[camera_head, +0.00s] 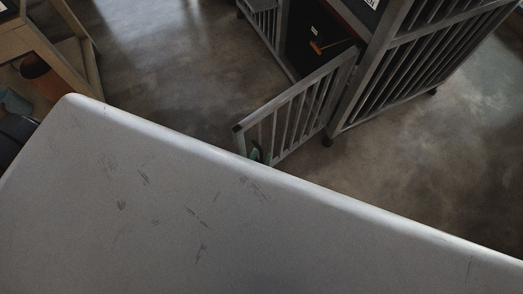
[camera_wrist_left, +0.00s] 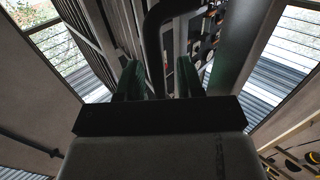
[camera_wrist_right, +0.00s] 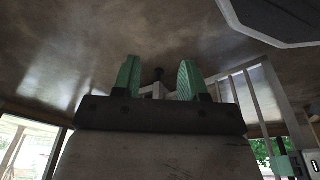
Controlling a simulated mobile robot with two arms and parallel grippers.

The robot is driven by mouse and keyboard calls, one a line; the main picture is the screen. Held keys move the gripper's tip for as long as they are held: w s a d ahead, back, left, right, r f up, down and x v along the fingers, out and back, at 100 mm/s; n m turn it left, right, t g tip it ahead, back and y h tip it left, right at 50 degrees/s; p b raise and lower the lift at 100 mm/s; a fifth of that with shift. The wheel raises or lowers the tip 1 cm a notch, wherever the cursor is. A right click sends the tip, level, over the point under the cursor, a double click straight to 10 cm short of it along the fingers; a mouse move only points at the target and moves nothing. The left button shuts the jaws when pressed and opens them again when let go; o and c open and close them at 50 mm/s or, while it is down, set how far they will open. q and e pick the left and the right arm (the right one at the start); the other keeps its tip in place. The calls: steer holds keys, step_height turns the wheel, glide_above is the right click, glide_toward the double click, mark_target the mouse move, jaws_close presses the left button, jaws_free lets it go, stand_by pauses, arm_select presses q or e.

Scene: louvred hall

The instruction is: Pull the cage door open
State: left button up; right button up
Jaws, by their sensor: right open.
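The cage (camera_head: 425,65) stands at the upper right of the head view, a grey barred frame. Its barred door (camera_head: 300,112) stands swung outward from the cage front. My left gripper (camera_head: 257,153) is at the door's free end, mostly hidden behind the pale surface in front. In the left wrist view its green fingers (camera_wrist_left: 159,80) are apart, with a dark curved bar (camera_wrist_left: 153,35), apparently the door handle, between them; contact is unclear. My right gripper (camera_wrist_right: 159,78) is open and empty over the floor. Barred metalwork (camera_wrist_right: 265,95) shows to its right.
A wooden shelf unit (camera_head: 30,45) with a brown pot (camera_head: 42,75) stands at the upper left of the head view. Bare concrete floor (camera_head: 170,60) lies between it and the cage.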

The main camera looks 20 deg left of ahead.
arm_select(q)
steer(key=s, duration=1)
steer(key=shift+s+d+p, duration=0.25)
steer(key=shift+s+p, duration=0.05)
arm_select(e)
steer(key=shift+s+f, duration=0.35)
steer(key=shift+f, duration=0.55)
steer(key=shift+s, duration=0.1)
